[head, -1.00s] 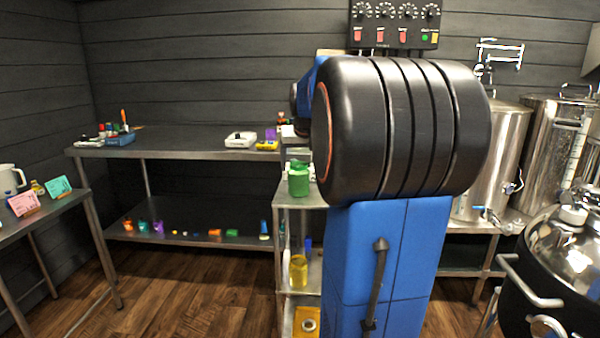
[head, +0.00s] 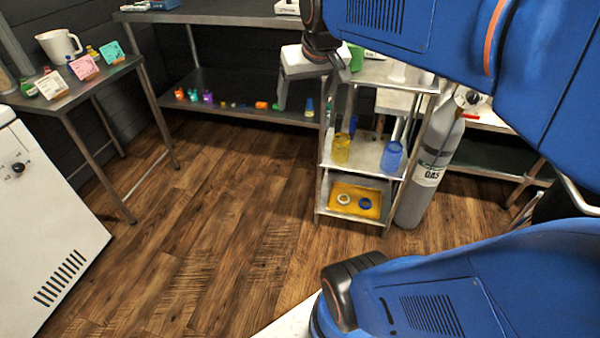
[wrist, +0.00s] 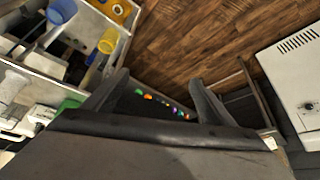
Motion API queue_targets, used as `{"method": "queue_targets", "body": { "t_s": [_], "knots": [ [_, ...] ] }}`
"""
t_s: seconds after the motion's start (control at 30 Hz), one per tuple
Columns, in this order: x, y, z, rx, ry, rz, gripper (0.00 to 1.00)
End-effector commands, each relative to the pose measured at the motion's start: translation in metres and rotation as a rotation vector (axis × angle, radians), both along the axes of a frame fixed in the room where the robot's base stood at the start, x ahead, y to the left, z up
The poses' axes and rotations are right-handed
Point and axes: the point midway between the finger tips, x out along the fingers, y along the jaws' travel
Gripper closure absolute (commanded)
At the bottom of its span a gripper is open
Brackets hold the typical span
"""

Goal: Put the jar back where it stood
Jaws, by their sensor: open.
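A green jar (head: 356,58) stands on the top of the steel rack (head: 318,190), partly hidden behind my gripper and arm. A yellow jar (head: 341,148) and a blue jar (head: 391,156) stand apart on the rack's middle shelf. I cannot tell which jar the task means. My gripper (head: 305,98) is open and empty, pointing down just left of the rack's top. In the wrist view its spread fingers (wrist: 158,80) have nothing between them. The green jar (wrist: 68,104), yellow jar (wrist: 108,40) and blue jar (wrist: 61,10) lie left of them there.
A yellow tray (head: 368,213) with a white ring and a blue ring is on the rack's low shelf. A gas cylinder (head: 424,185) stands right of the rack. A steel table (head: 240,20) is behind, a side table (head: 85,92) at left. The wooden floor in front is clear.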

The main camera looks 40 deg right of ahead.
Motion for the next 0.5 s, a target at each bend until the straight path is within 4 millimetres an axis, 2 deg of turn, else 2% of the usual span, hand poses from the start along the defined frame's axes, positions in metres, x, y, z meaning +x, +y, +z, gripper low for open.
{"method": "queue_targets", "body": {
  "t_s": [0.03,0.2,0.33,0.5],
  "knots": [
    [-0.018,0.021,-0.012,0.001,0.006,0.044,0.22],
    [-0.075,0.069,-0.054,0.005,0.034,0.161,0.22],
    [-0.108,0.09,-0.083,0.007,0.052,0.229,0.22],
    [-0.131,0.101,-0.102,0.007,0.063,0.274,0.22]
  ]
}}
